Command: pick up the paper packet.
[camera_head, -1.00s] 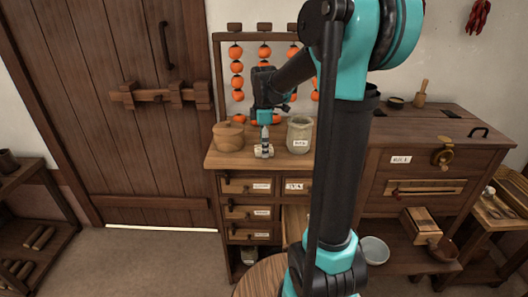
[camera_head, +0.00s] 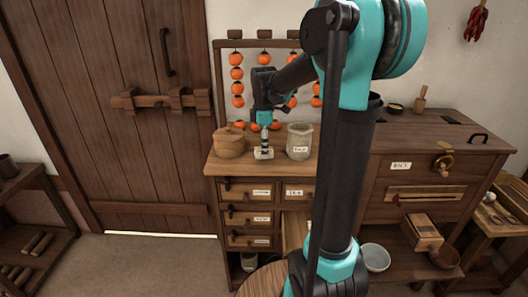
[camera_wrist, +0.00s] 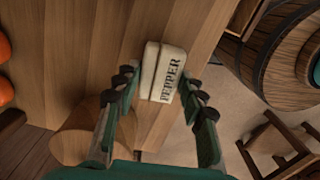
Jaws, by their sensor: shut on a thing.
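The paper packet (camera_head: 264,154) is small and cream-coloured, near the front edge of the small drawer cabinet's top. In the wrist view the packet (camera_wrist: 162,73) shows the printed word PEPPER and lies between my fingertips. My gripper (camera_head: 264,142) points straight down over the packet and is shut on it; the fingers also show in the wrist view (camera_wrist: 162,86). I cannot tell whether the packet's underside touches the wood.
A lidded wooden pot (camera_head: 230,141) stands left of the packet and a labelled grey jar (camera_head: 300,141) close on its right. Strings of orange fruit (camera_head: 237,73) hang behind. A rice chest (camera_head: 420,160) stands further right.

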